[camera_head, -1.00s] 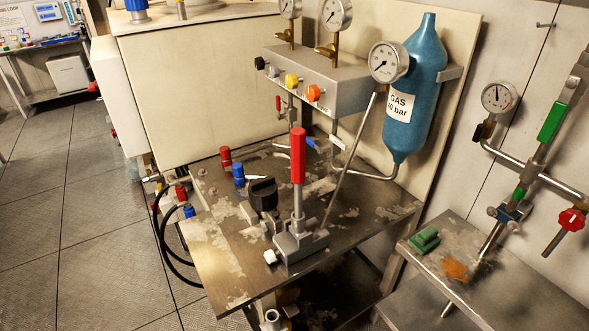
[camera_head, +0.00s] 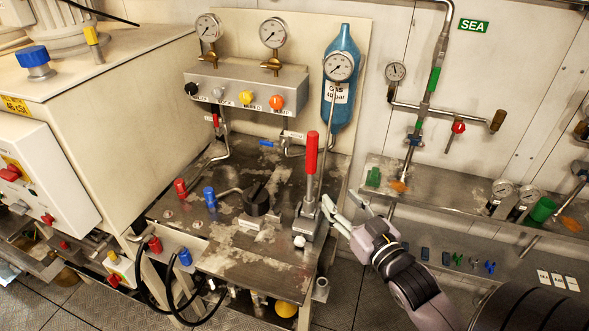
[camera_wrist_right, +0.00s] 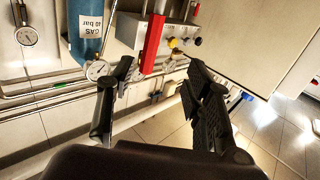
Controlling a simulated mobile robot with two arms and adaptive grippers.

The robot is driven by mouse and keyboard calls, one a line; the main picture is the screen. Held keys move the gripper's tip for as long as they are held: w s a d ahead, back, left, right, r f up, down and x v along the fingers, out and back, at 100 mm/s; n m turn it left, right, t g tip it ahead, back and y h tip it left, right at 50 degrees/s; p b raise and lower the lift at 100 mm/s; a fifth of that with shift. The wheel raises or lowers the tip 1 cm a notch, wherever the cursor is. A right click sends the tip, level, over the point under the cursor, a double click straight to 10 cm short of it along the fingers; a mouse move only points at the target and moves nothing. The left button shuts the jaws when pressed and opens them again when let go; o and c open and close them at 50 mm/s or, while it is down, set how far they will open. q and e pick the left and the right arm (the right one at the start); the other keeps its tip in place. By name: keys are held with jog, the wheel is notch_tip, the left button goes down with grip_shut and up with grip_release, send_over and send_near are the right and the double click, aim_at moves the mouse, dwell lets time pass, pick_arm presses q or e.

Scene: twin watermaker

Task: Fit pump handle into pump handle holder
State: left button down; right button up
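The pump handle (camera_head: 311,153), a red grip on a metal rod, stands upright in the grey pump block (camera_head: 308,229) near the table's right edge. I cannot tell which part is its holder; the rod's lower end meets the block. My right gripper (camera_head: 345,202) is open and empty, just right of the rod and apart from the red grip. In the right wrist view, my open right gripper (camera_wrist_right: 162,66) has a finger on each side, and the red pump handle (camera_wrist_right: 153,42) shows beyond the fingertips, between them. My left gripper is not in view.
The metal table (camera_head: 225,262) also bears a black knob (camera_head: 258,199) and red and blue caps. A valve box (camera_head: 245,85) with gauges and a blue gas bottle (camera_head: 343,100) are behind. A shelf (camera_head: 455,190) with fittings runs along the right wall.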

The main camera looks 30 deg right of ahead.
jog(key=r, duration=0.2)
jog(key=p, duration=0.2)
send_near(314, 158)
jog(key=w+p, duration=0.1)
jog(key=w, duration=0.5)
jog(key=shift+w+f+p, duration=0.1)
jog(key=shift+w+p, duration=0.05)
jog(key=shift+p, duration=0.25)
jog(key=w+p, duration=0.1)
jog(key=w, duration=0.1)
jog(key=w+d+p, duration=0.1)
jog(key=w, duration=0.1)
jog(key=shift+w, duration=0.25)
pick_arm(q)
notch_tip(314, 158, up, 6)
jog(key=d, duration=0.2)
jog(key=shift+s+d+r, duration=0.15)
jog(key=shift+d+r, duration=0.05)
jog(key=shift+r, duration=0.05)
pick_arm(e)
jog(key=shift+w, duration=0.3)
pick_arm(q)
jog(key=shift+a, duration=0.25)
pick_arm(e)
grip_shut()
